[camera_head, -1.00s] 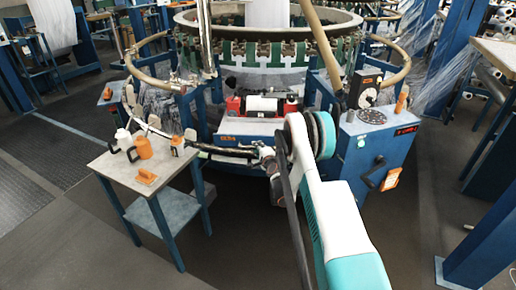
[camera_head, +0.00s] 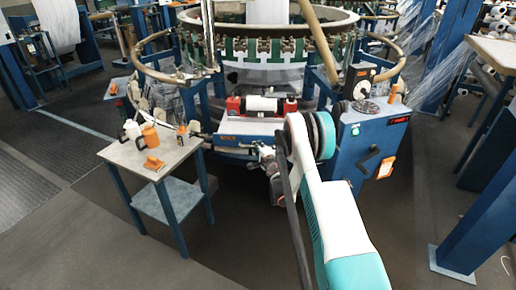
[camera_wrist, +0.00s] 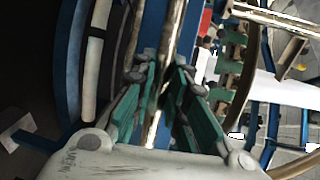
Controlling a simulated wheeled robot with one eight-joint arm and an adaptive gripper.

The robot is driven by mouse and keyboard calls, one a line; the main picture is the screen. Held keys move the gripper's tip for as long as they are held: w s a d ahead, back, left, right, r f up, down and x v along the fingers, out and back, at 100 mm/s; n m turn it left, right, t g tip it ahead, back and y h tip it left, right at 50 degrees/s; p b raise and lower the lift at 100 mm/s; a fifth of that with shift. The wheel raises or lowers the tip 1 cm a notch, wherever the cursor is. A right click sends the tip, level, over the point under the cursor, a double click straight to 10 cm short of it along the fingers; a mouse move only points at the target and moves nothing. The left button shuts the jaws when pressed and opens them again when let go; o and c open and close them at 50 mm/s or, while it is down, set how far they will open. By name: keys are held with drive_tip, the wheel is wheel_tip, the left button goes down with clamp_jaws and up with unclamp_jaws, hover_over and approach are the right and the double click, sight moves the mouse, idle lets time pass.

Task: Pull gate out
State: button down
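The gate appears to be the front piece of the curved guide rail (camera_head: 228,146), low in front of the circular loom (camera_head: 268,50). My gripper (camera_head: 262,150) is at the right end of this rail in the head view, partly hidden by my own arm. In the wrist view, a shiny curved bar (camera_wrist: 172,40), which seems to be the gate's rail, runs between the two green fingers of my gripper (camera_wrist: 162,76). The fingertips are drawn in close on both sides of the bar. The exact contact is hard to see.
A small table (camera_head: 172,158) with bottles and an orange block (camera_head: 154,163) stands close to the left of the rail. A blue control cabinet (camera_head: 350,158) stands to the right. A blue post (camera_head: 478,235) is at the far right. The floor in front is clear.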

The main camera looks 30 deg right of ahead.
drive_tip(key=c, duration=1.6)
unclamp_jaws()
drive_tip(key=shift+s+a, duration=0.1)
drive_tip(key=shift+a, duration=0.05)
drive_tip(key=shift+o, duration=0.2)
drive_tip(key=d+v, duration=0.1)
drive_tip(key=v, duration=0.6)
drive_tip(key=shift+s+a, duration=0.3)
drive_tip(key=shift+a, duration=0.2)
